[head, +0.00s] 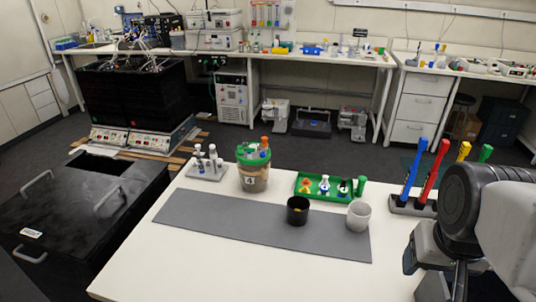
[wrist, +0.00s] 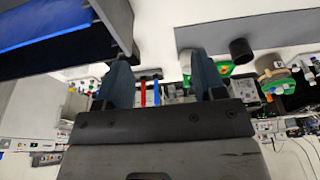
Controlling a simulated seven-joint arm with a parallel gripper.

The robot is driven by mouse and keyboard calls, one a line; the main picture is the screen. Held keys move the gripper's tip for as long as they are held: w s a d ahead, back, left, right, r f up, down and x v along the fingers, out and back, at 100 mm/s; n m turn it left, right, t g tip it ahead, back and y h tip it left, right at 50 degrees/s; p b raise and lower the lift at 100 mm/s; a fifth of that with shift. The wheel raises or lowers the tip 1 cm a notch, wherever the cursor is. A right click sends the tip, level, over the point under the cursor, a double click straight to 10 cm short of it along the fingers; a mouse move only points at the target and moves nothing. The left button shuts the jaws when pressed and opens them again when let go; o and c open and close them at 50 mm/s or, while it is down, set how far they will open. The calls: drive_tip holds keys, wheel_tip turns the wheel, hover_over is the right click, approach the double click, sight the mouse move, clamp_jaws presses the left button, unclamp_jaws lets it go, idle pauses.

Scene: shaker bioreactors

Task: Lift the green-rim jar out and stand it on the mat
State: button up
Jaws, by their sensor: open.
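The green-rim jar (head: 253,178) stands upright on the white table, just behind the grey mat. It is tan below a green rim, bears a "4" label, and has orange and blue pieces at its top. In the wrist view a green-ringed jar (wrist: 275,82) shows at the right. The grey mat (head: 225,222) lies flat along the table. My gripper is at the far right of the head view, well apart from the jar. In the wrist view its jaws (wrist: 163,82) are apart, with nothing visibly held between them.
A black cup (head: 297,214) and a white cup (head: 358,218) stand on the mat's right half. A green tray (head: 322,194) with small flasks, a grey rack (head: 205,171) and a holder (head: 405,207) with coloured upright pieces stand behind. The mat's left half is clear.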

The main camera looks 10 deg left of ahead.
drive_tip(key=c, duration=0.4)
drive_tip(key=shift+w+r, duration=0.1)
drive_tip(key=w+a+r+n, duration=0.25)
drive_tip(key=w+a, duration=0.25)
drive_tip(key=w, duration=0.4)
drive_tip(key=w+a+r+n+g, duration=0.15)
drive_tip(key=w+a+n, duration=0.35)
drive_tip(key=w, duration=0.5)
drive_tip(key=w+a+r+n, duration=0.2)
drive_tip(key=w+a, duration=0.4)
drive_tip(key=w, duration=0.3)
drive_tip(key=w+a+f+n, duration=0.3)
drive_tip(key=w+a, duration=0.3)
drive_tip(key=a, duration=0.2)
drive_tip(key=w+a+f+n, duration=0.2)
drive_tip(key=w+a, duration=0.4)
drive_tip(key=a, duration=0.3)
drive_tip(key=w+a+f+n+g, duration=0.1)
drive_tip(key=w+a+f+n, duration=0.2)
drive_tip(key=w+a, duration=0.3)
drive_tip(key=shift+w+a+f+n, duration=0.1)
drive_tip(key=shift+a+f+n, duration=0.1)
drive_tip(key=shift+a, duration=0.7)
drive_tip(key=shift+w+a+f+n, duration=0.1)
drive_tip(key=shift+a+f+n, duration=0.1)
drive_tip(key=shift+a, duration=0.65)
drive_tip(key=shift+a+f, duration=0.2)
drive_tip(key=shift+a, duration=0.15)
